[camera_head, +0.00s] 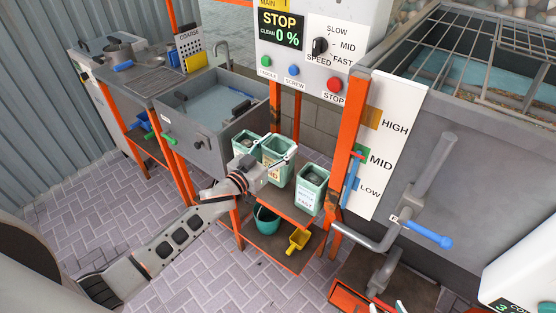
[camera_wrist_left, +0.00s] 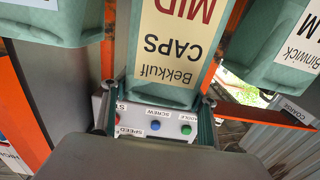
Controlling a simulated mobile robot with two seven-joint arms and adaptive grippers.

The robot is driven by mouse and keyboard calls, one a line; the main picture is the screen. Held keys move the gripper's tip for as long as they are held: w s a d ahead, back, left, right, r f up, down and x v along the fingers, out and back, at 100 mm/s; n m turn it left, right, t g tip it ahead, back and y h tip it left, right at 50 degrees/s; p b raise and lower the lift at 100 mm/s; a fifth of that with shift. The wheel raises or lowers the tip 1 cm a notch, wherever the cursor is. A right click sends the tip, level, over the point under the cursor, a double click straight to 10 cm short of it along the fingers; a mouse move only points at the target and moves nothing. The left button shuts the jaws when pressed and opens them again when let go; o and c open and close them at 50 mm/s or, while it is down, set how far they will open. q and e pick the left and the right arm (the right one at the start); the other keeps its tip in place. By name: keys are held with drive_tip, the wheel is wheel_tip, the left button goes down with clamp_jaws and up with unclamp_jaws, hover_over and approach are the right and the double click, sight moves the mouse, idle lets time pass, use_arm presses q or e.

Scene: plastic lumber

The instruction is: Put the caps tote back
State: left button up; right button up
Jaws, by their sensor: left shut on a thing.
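The caps tote (camera_head: 276,150) is a pale green open-topped bin, the middle one of three in the head view. In the left wrist view the tote (camera_wrist_left: 165,45) shows upside down, with a cream label reading "Bekkulf CAPS MID". My left gripper (camera_head: 272,166) is shut on it from the front. Its two fingers (camera_wrist_left: 156,110) sit at either side of the tote in the wrist view. The tote looks upright, above or on the orange-edged shelf (camera_head: 295,214); I cannot tell whether its base touches. My right gripper is not in view.
A similar tote (camera_head: 246,142) stands to the left and another (camera_head: 311,190) to the right, both close. An orange post (camera_head: 349,130) rises just right of them. A teal bucket (camera_head: 266,219) and yellow scoop (camera_head: 298,240) are on the lower shelf. A grey sink (camera_head: 205,130) lies behind left.

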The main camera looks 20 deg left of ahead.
sight(285, 151)
use_arm(q)
wheel_tip(285, 151, down, 4)
drive_tip(key=shift+f+b, duration=0.1)
drive_tip(key=shift+b, duration=0.55)
drive_tip(key=shift+f, duration=0.2)
use_arm(e)
drive_tip(key=shift+s+d+f, duration=0.15)
drive_tip(key=shift+f, duration=0.5)
drive_tip(key=shift+s+d+f, duration=0.1)
drive_tip(key=shift+f, duration=0.5)
use_arm(q)
drive_tip(key=o, duration=1.9)
drive_tip(key=shift+f, duration=0.1)
use_arm(e)
drive_tip(key=shift+w+r, duration=0.15)
drive_tip(key=shift+r, duration=0.1)
